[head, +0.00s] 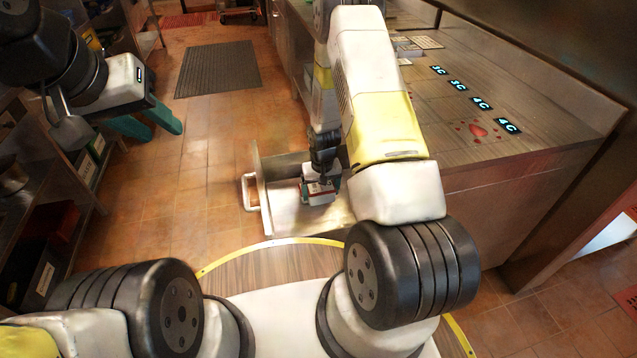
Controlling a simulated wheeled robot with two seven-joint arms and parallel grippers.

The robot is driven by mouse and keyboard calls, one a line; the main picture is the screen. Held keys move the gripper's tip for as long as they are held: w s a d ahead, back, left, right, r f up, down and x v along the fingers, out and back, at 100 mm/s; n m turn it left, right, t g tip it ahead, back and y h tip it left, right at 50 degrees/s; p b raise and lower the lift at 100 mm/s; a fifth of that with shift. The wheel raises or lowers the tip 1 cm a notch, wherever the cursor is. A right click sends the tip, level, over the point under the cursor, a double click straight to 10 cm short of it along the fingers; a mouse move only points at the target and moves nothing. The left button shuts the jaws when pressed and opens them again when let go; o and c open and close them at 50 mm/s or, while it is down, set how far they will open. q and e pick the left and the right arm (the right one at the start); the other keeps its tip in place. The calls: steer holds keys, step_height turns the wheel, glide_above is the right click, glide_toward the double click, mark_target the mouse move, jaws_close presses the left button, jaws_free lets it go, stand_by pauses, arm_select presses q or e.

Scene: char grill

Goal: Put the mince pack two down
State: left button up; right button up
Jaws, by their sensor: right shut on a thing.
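The mince pack (317,197), a small white pack with red on it, is low in the open drawer (283,215) of the counter. My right gripper (321,184) reaches down into the drawer and is shut on the pack. I cannot tell whether the pack touches the drawer floor; the gripper and arm hide part of it. My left gripper (162,131), with teal fingers apart, is open and empty at the upper left, beside the shelves and far from the drawer.
The drawer's handle (248,191) faces left over the tiled floor. The counter top (455,130) at right carries glowing labels and a red patch (478,130). Shelves (75,190) with boxes and pans stand at left. A dark mat (218,68) lies on the clear floor behind.

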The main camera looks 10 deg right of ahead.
mark_target(320, 224)
step_height(320, 224, down, 15)
steer(key=shift+r, duration=0.2)
stand_by(0.3)
steer(key=shift+f, duration=0.15)
steer(key=o, duration=1.6)
